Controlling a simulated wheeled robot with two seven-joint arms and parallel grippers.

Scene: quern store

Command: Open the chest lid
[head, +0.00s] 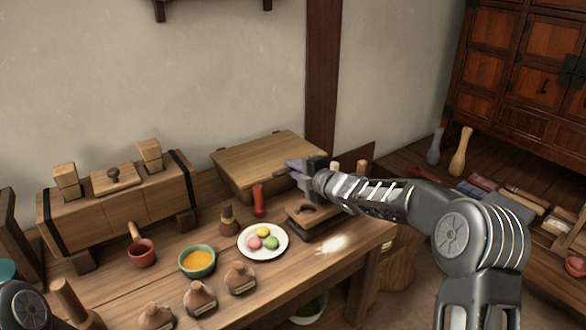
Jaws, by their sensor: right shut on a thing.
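The chest (228,184) is a low wooden box at the back of the bench, against the wall. Its flat plank lid (262,153) lies over it and looks shut or nearly so. My right gripper (293,168) reaches in from the right and is shut at the lid's front right edge. The fingers and my wrist hide that corner, so the exact hold is not clear. Only a dark round part of my left arm shows at the lower left; the left gripper is out of view.
In front of the chest stand a red shaker (259,200), a plate of sweets (263,255), a wooden block with a hole (322,228) and a bowl of orange powder (197,262). Several brown jars line the front edge. A long wooden box (120,208) stands left.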

